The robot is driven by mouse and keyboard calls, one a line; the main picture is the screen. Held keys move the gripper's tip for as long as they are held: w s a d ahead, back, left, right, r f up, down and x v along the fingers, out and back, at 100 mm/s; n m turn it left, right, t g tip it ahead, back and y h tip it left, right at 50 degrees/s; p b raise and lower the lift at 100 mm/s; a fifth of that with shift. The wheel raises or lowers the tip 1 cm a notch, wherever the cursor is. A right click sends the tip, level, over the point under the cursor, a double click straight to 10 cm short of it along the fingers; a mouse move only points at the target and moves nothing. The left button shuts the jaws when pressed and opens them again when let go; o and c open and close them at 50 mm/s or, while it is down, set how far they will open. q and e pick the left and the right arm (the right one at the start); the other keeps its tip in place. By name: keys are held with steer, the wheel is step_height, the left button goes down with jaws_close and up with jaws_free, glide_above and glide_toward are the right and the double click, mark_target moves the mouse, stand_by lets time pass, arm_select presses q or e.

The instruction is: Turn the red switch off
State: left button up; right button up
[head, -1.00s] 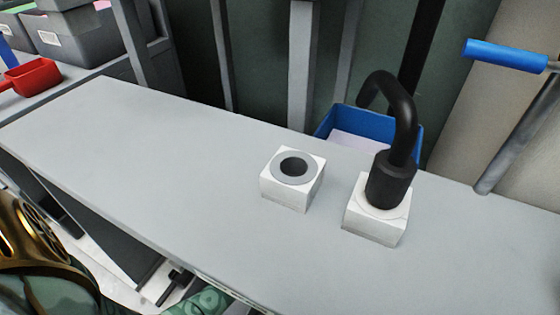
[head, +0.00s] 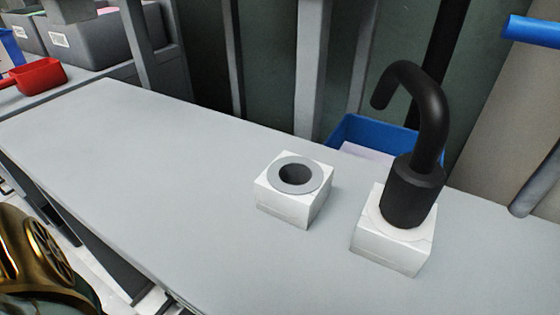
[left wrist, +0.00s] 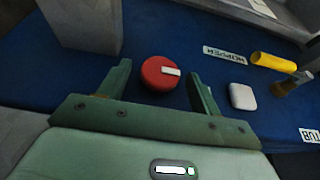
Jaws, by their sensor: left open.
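The red switch (left wrist: 157,75) is a round red knob with a white bar across its right side, on a dark blue panel in the left wrist view. My left gripper (left wrist: 160,82) is open, its two green fingers spread on either side of the knob in that view. I cannot tell whether a finger touches it. The head view shows neither the switch nor my gripper fingers. My right gripper is not in view.
On the panel, a white square button (left wrist: 242,96), a yellow handle (left wrist: 273,62) and a "HOPPER" label (left wrist: 226,55) lie right of the knob. A grey block (left wrist: 88,22) stands left. The head view shows a grey table (head: 130,150) with a white socket block (head: 293,190) and a black hooked pipe (head: 412,190).

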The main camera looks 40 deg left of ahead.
arm_select(q)
steer(key=c, duration=1)
steer(key=shift+o, duration=0.3)
steer(key=shift+d+y, duration=0.1)
steer(key=shift+y, duration=0.2)
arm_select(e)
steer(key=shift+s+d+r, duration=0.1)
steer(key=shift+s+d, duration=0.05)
arm_select(q)
steer(key=shift+w+d+f+m+g+y+b, duration=0.2)
steer(key=shift+y+b, duration=0.25)
steer(key=shift+y, duration=0.55)
steer(key=shift+s+d+r+m+g+y+b, duration=0.2)
steer(key=shift+y+b, duration=0.3)
steer(key=shift+y, duration=0.5)
steer(key=shift+w+d+f+m+g+y+b, duration=0.1)
steer(key=shift+f+m+g+y+b, duration=0.25)
steer(key=shift+y, duration=0.65)
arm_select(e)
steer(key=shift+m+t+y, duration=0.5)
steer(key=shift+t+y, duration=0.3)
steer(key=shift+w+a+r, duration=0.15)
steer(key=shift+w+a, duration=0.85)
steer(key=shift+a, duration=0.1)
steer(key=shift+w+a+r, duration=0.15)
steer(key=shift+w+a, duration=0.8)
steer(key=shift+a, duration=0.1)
arm_select(q)
steer(key=shift+r, duration=0.15)
